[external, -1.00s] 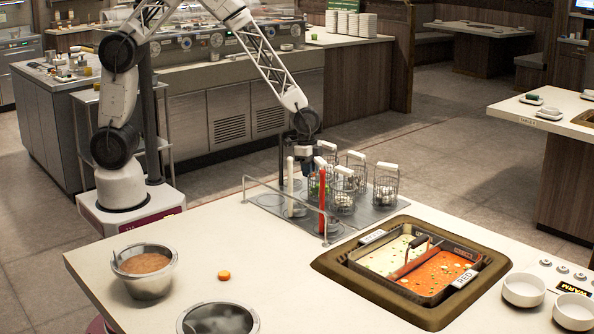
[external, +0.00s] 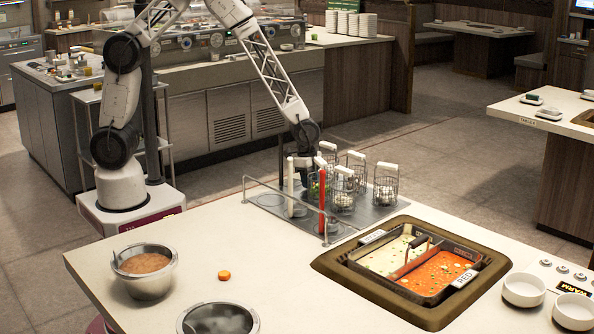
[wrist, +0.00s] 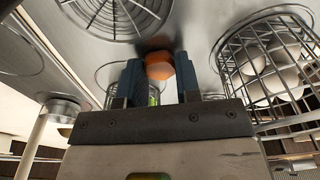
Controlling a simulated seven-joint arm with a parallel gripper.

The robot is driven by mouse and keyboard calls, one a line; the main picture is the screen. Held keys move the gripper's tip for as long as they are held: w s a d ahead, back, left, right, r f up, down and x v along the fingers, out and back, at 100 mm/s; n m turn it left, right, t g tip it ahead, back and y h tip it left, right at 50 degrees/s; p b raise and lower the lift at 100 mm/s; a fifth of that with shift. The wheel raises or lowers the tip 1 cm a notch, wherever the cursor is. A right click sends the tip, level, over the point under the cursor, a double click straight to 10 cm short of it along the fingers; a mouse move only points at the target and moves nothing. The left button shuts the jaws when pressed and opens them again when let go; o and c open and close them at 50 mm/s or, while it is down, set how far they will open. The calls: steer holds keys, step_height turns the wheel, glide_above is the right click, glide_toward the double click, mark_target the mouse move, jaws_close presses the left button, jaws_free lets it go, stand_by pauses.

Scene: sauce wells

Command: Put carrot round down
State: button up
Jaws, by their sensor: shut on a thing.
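My gripper (wrist: 159,70) is shut on an orange carrot round (wrist: 158,64) between its blue fingertips in the wrist view. The round is close to the grey metal rack plate (wrist: 195,32), with a dark shadow beside it; I cannot tell if it touches. In the external view my gripper is down among the wire baskets, mostly hidden behind them and the red handle, and the held round is not visible. Another carrot round (external: 224,275) lies on the pale counter.
Wire baskets (external: 386,190) with white handles stand close around my gripper; one holding pale balls (wrist: 262,75) is near it. A metal rail (external: 285,190) and upright red handle (external: 323,200) are in front. The divided pot (external: 470,250) sits right. Counter around the loose round is clear.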

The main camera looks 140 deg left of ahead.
steer(key=o, duration=0.9)
steer(key=shift+f, duration=0.1)
steer(key=shift+o, duration=0.2)
step_height(320, 180, up, 12)
steer(key=s, duration=0.1)
steer(key=shift+s+d, duration=0.15)
steer(key=shift+s, duration=0.05)
stand_by(1.0)
